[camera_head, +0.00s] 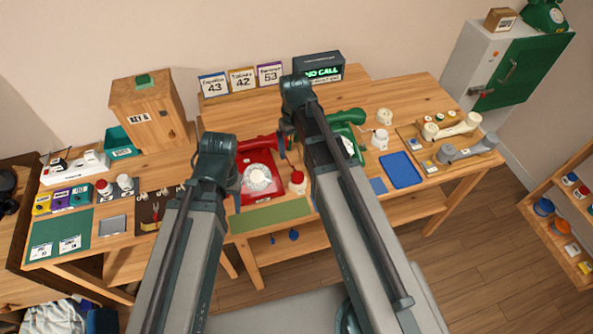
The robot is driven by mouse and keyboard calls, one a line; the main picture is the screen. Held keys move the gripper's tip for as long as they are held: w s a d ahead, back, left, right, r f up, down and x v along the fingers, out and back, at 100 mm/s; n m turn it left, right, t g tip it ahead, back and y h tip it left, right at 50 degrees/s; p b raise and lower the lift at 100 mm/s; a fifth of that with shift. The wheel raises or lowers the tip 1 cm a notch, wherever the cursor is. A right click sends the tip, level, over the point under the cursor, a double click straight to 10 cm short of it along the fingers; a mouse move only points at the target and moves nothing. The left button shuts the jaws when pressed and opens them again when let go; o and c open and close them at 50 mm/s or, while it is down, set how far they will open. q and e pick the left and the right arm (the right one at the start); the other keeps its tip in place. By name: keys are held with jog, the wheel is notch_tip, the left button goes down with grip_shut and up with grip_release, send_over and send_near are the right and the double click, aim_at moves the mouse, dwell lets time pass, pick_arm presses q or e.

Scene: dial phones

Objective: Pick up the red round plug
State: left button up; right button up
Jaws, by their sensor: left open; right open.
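A small round red-topped piece (297,177) stands on the table just right of the red dial phone (258,178). Another round red-topped piece (103,187) stands at the left of the table, beside a white-and-dark one. I cannot tell which of these is the red round plug. My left gripper (234,184) is over the left edge of the red phone, partly hidden by my arm. My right gripper (288,132) is behind the red-topped piece, between the red and green phones. Both are open and hold nothing that I can see; their fingertips are hard to make out.
A green phone (347,132) stands right of my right arm. A blue tray (400,170) and a wooden board (450,142) with handsets lie further right. A wooden box (150,115) stands at the back left. A green mat (270,216) lies along the front edge.

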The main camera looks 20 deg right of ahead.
jog(key=b, duration=0.9)
send_over(297, 175)
jog(key=shift+w+a+f, duration=0.1)
jog(key=shift+f, duration=2.1)
jog(key=shift+w+a+f, duration=0.1)
jog(key=shift+f, duration=2.1)
pick_arm(q)
notch_tip(297, 175, down, 9)
jog(key=shift+r, duration=0.15)
pick_arm(e)
jog(key=shift+s, duration=0.1)
pick_arm(q)
notch_tip(297, 175, down, 5)
jog(key=b, duration=0.5)
pick_arm(e)
jog(key=f, duration=0.5)
jog(key=shift+s+d+f, duration=0.15)
jog(key=shift+d, duration=0.1)
jog(key=c, duration=1.3)
